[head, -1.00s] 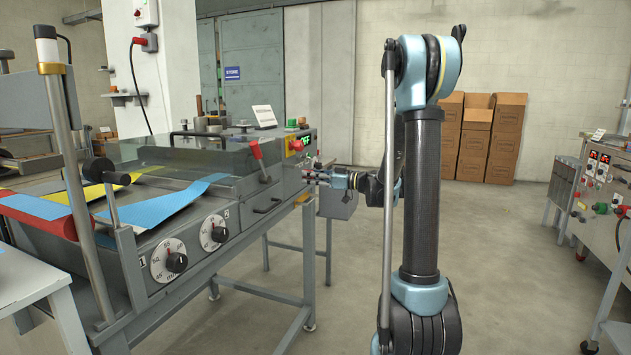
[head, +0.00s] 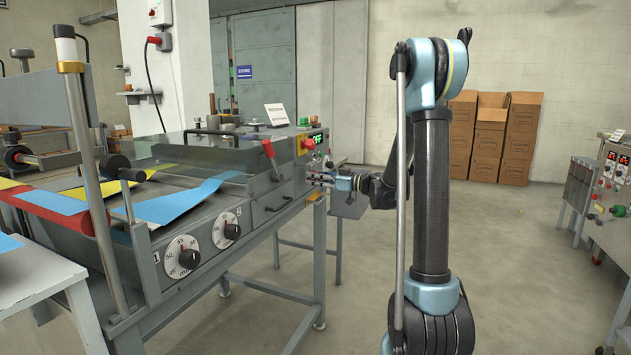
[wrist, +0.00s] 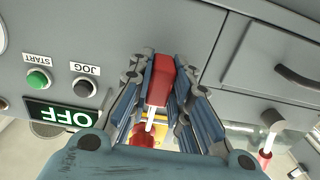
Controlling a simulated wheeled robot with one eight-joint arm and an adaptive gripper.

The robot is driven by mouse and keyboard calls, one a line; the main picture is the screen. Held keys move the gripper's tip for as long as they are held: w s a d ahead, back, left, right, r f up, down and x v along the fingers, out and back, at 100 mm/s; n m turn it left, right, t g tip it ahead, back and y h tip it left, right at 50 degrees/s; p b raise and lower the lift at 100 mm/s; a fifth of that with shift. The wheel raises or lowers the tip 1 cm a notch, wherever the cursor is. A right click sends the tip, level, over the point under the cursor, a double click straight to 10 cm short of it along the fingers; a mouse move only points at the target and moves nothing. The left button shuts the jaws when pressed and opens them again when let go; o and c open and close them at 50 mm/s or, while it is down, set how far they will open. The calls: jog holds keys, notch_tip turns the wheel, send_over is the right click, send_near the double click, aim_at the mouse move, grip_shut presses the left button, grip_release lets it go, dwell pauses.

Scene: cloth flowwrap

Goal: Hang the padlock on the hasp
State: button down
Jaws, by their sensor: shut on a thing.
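My gripper (wrist: 162,92) is shut on a red block-like body, which I take to be the padlock (wrist: 161,78). A pale metal bar like its shackle, seen edge-on, runs down from it in the wrist view. In the head view my gripper (head: 318,180) is at the right end of the machine, below the control panel; the padlock is too small to make out there. Beyond the bar, the wrist view shows a red part (wrist: 146,162) with yellow beside it, partly hidden by my gripper. I cannot clearly make out the hasp.
The machine front (head: 205,270) has a red-handled lever (head: 269,148), drawers and dials. START (wrist: 38,80) and JOG (wrist: 84,88) buttons and an OFF sign (wrist: 62,115) sit close to my gripper. Cardboard boxes (head: 490,140) stand at the back wall.

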jog(key=c, duration=1.4)
grip_release()
jog(key=shift+d, duration=0.1)
jog(key=v, duration=1.2)
jog(key=s+f+m+g+h, duration=0.2)
jog(key=s+f+m+h, duration=0.15)
jog(key=s, duration=0.55)
jog(key=s+f+m+g+h, duration=0.1)
jog(key=s+f+m+h, duration=0.25)
jog(key=s, duration=0.55)
jog(key=s+d+f+m+h, duration=0.2)
jog(key=s+d+f+h, duration=0.1)
jog(key=s, duration=0.3)
jog(key=s+d+f+m+h, duration=0.2)
jog(key=s+d+f+h, duration=0.1)
jog(key=s+d, duration=0.3)
jog(key=s+d+f+m+g+h, duration=0.1)
jog(key=s+d+f+m+h, duration=0.1)
jog(key=s+d+f+h, duration=0.2)
jog(key=shift+s+d+f+m, duration=0.15)
jog(key=shift+s+d+f, duration=0.1)
jog(key=shift+s, duration=0.2)
jog(key=shift+s+d+f+m, duration=0.15)
jog(key=shift+s+f, duration=0.1)
jog(key=shift+s, duration=0.25)
jog(key=shift+s+d+f+m, duration=0.15)
jog(key=shift+s+f, duration=0.1)
jog(key=shift+s, duration=0.2)
